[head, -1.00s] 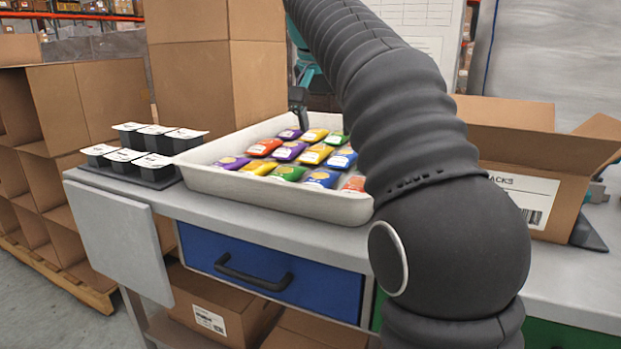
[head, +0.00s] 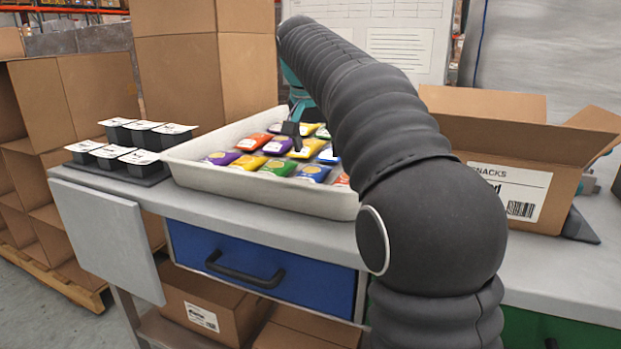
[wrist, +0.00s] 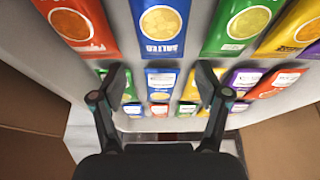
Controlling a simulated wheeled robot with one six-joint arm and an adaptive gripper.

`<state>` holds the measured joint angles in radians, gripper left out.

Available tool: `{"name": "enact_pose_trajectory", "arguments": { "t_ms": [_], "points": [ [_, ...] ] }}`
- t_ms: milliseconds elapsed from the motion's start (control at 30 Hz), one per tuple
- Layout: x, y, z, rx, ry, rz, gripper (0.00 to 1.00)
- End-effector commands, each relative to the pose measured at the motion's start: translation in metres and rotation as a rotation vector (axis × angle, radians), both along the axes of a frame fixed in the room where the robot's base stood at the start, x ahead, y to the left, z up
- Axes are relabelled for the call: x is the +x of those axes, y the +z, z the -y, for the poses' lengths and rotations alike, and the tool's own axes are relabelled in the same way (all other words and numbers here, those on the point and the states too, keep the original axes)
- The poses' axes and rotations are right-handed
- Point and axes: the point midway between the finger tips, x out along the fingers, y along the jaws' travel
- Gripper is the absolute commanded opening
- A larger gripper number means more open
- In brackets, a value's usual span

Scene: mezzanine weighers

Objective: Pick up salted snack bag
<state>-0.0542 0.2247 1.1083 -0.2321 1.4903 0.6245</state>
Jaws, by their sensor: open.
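Blue salted snack bags lie in rows among other coloured bags in a white tray (head: 215,186). One blue bag (head: 312,173) is in the front row in the head view. In the wrist view a blue bag marked SALTED (wrist: 160,28) is at the top centre, beyond my fingertips. Another blue bag (wrist: 162,78) shows between the fingers. My gripper (wrist: 161,84) is open and empty, with its fingers spread over the bags. In the head view my gripper (head: 292,130) is low over the tray, partly hidden behind my arm.
Red (wrist: 76,25), green (wrist: 238,25) and yellow bags lie close around the blue ones. Black cups with white lids (head: 140,157) stand left of the tray. An open cardboard box (head: 515,190) stands at the right. Tall cardboard (head: 205,70) rises behind the tray.

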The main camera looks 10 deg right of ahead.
Motion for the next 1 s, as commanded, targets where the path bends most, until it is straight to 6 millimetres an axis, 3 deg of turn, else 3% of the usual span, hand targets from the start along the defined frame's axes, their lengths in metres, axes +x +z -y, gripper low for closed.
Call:
{"name": "enact_pose_trajectory", "arguments": {
  "t_ms": [333, 667, 867, 1000],
  "points": [
    [0.007, -0.044, 0.002, 0.0, 0.0, -0.002, 0.75],
    [0.01, -0.05, 0.003, 0.0, 0.0, 0.0, 0.75],
    [0.01, -0.05, 0.003, 0.0, 0.0, 0.0, 0.3],
    [0.01, -0.05, 0.003, 0.0, 0.0, 0.0, 0.21]
  ]
}}
